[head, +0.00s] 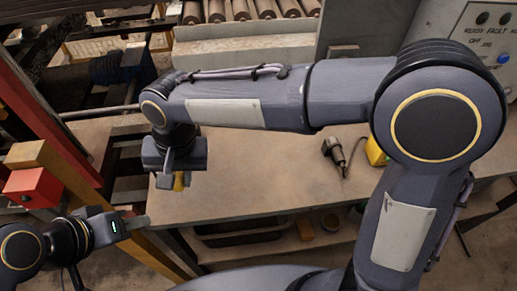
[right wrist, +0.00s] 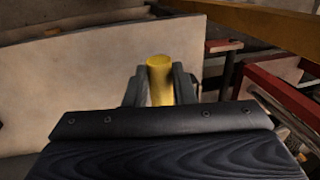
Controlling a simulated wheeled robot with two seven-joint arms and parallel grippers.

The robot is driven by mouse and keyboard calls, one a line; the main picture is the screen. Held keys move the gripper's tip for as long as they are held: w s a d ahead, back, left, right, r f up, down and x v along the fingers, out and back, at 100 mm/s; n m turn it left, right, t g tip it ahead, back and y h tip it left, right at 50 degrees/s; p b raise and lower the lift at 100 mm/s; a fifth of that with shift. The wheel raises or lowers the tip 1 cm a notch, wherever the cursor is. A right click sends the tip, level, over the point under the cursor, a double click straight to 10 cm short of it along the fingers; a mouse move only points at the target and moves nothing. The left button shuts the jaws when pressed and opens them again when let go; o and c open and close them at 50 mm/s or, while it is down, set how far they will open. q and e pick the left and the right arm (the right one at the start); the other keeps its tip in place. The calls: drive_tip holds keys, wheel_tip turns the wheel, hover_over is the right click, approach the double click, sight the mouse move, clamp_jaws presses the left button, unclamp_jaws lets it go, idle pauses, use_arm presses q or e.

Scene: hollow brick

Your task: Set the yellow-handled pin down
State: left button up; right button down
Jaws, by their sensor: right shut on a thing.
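The yellow-handled pin shows in the right wrist view as a yellow cylindrical handle (right wrist: 160,80) between the two fingers. My right gripper (right wrist: 160,92) is shut on it. In the head view my right gripper (head: 175,181) points down at the left end of the workbench (head: 270,190), with a bit of the yellow handle (head: 181,182) showing beside a finger. The rest of the pin is hidden, and I cannot tell whether it touches the bench. My left gripper (head: 140,222) is at the lower left, apart from the pin; its finger gap is not clear.
A dark hand tool with a cord (head: 336,152) and a yellow object (head: 376,152) lie on the bench, right of my right gripper. A control panel (head: 490,45) stands at the back right. Red posts (head: 45,120) and a red block (head: 30,187) are at left. The bench middle is clear.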

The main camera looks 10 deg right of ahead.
drive_tip(key=w+d+f, duration=0.4)
drive_tip(key=d, duration=0.3)
hover_over(236, 184)
drive_tip(key=f, duration=0.4)
drive_tip(key=shift+s+a+f, duration=0.15)
drive_tip(key=shift+s+f, duration=0.05)
drive_tip(key=shift+s, duration=0.05)
drive_tip(key=shift+w+f, duration=0.1)
drive_tip(key=shift+f, duration=0.1)
drive_tip(key=f, duration=0.1)
drive_tip(key=d+f, duration=0.1)
drive_tip(key=f, duration=0.1)
drive_tip(key=shift+w+f, duration=0.1)
drive_tip(key=shift+w, duration=0.05)
drive_tip(key=shift+f, duration=0.35)
drive_tip(key=shift+f, duration=0.1)
drive_tip(key=c, duration=1.2)
unclamp_jaws()
